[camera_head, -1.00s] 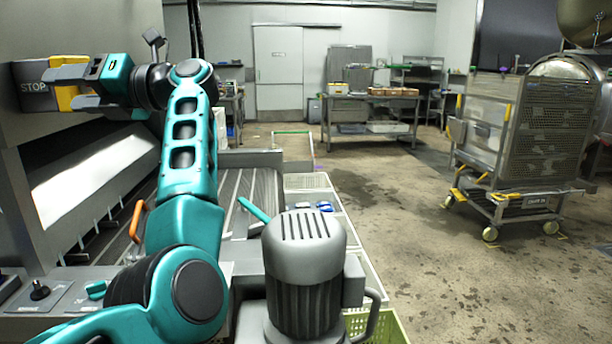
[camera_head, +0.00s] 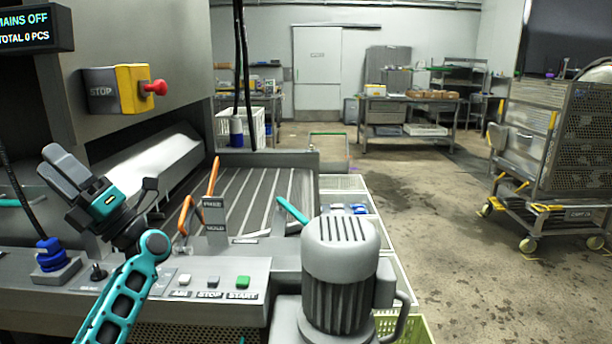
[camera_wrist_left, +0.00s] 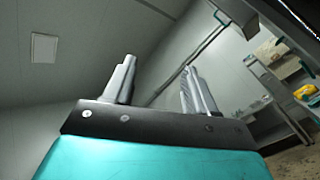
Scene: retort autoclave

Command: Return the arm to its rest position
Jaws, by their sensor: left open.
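My left arm (camera_head: 125,295) is teal and comes in from the bottom left in the head view. Its left gripper (camera_head: 52,172) is tilted up and to the left, above the machine's control panel, and is empty. In the left wrist view its two grey fingers (camera_wrist_left: 158,85) stand apart with nothing between them. They point toward a bare wall and ceiling. The red stop button (camera_head: 154,87) on its yellow box (camera_head: 131,88) is to the right of and above the gripper, apart from it. My right gripper does not show.
A control panel (camera_head: 190,299) with several buttons and a blue knob (camera_head: 50,254) lies below the gripper. A grey motor (camera_head: 341,262) stands front centre. An orange handle (camera_head: 212,178) rises by the slatted conveyor (camera_head: 258,200). A wheeled cart (camera_head: 545,205) stands right on open floor.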

